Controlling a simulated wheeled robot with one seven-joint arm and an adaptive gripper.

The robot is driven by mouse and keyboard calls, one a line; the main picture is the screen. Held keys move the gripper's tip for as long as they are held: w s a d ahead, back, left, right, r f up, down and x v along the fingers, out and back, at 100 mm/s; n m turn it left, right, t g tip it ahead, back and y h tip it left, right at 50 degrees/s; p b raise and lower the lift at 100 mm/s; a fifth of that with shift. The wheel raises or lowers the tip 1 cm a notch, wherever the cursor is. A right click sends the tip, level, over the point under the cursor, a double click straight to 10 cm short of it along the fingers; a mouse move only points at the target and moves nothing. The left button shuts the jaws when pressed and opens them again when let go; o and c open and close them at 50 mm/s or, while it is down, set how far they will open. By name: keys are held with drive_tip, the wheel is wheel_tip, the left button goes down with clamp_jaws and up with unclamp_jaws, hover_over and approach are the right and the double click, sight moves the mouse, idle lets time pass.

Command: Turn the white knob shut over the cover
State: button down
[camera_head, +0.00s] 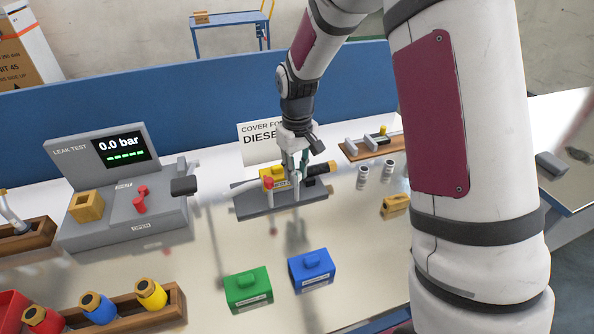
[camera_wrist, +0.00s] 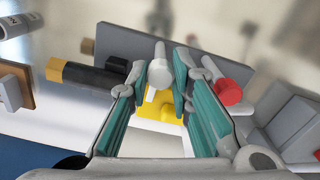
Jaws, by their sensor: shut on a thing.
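The white knob (camera_wrist: 159,66) stands between my two fingertips in the wrist view. My gripper (camera_head: 293,180), also in the wrist view (camera_wrist: 161,82), is shut on it. A yellow cover (camera_wrist: 158,110) sits just below the knob, between the fingers. It also shows in the head view (camera_head: 269,173), on a grey dispenser frame (camera_head: 255,209). A red knob (camera_wrist: 229,92) is beside the right finger, apart from it. A black nozzle with a yellow tip (camera_wrist: 85,75) lies to the left. In the head view my fingers largely hide the white knob.
A sign (camera_head: 256,133) reading "COVER FO…" and "DIESE…" stands behind the frame. A green block (camera_head: 248,291) and a blue block (camera_head: 311,271) lie in front. The leak test station (camera_head: 123,215), reading 0.0 bar, is left. Metal cylinders (camera_head: 363,177) stand right.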

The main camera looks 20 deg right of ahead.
idle(0.4)
drive_tip(key=c, duration=1.4)
unclamp_jaws()
drive_tip(key=shift+c, duration=0.2)
wheel_tip(320, 180, up, 12)
